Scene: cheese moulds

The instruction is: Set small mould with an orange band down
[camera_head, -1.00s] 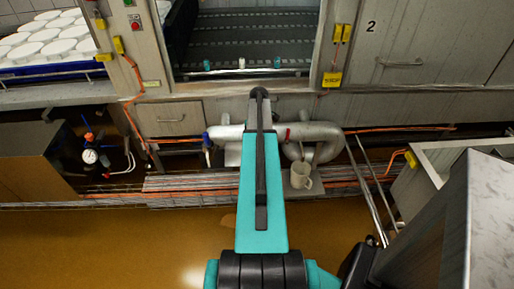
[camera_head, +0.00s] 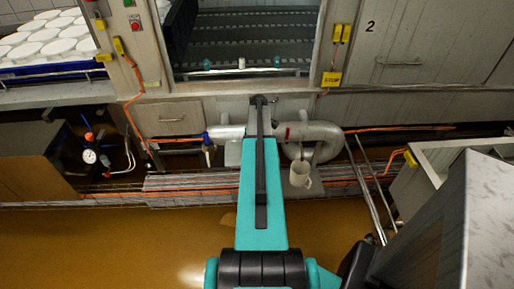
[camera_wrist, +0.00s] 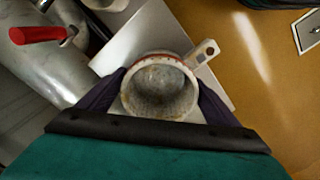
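In the wrist view a small round mould (camera_wrist: 160,88) sits between the two dark fingers of my gripper (camera_wrist: 160,98). It is pale and worn inside, with a reddish-orange band along its far rim and a tab handle with a hole at its upper right. The fingers press on its left and right sides. A light grey plate (camera_wrist: 148,38) lies beneath or behind it; I cannot tell whether the mould touches it. In the head view my arm hides the gripper and the held mould.
A cream cup with a handle (camera_head: 300,173) shows right of my arm, near the steel pipe (camera_head: 322,134). A red handle (camera_wrist: 40,33) stands on the pipe in the wrist view. A pressure gauge (camera_head: 90,156) is at left. The brown floor (camera_head: 120,240) is mostly clear.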

